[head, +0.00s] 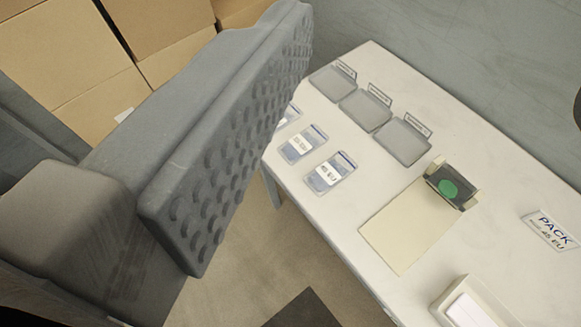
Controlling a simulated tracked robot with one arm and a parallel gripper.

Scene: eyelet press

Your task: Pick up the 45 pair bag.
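Three small clear bags with white labels and dark top edges lie in a row along the left edge of the white table. The nearest bag (330,174) and the middle bag (302,145) show whole. The far bag (289,116) is partly hidden behind my gripper's finger. The label print is too small to read surely, so I cannot tell which is the 45 pair bag. My gripper (437,75) is open. Its grey studded finger fills the left, and a dark sliver at the right edge seems to be the other finger. No bag is held.
Three grey trays (403,141) with small tags stand behind the bags on the table (480,130). A cream board (408,224), a dark block with a green disc (449,188), a "PACK 45 EU" sign (550,230) and an open box (470,303) are to the right. Cardboard boxes (75,60) stand upper left.

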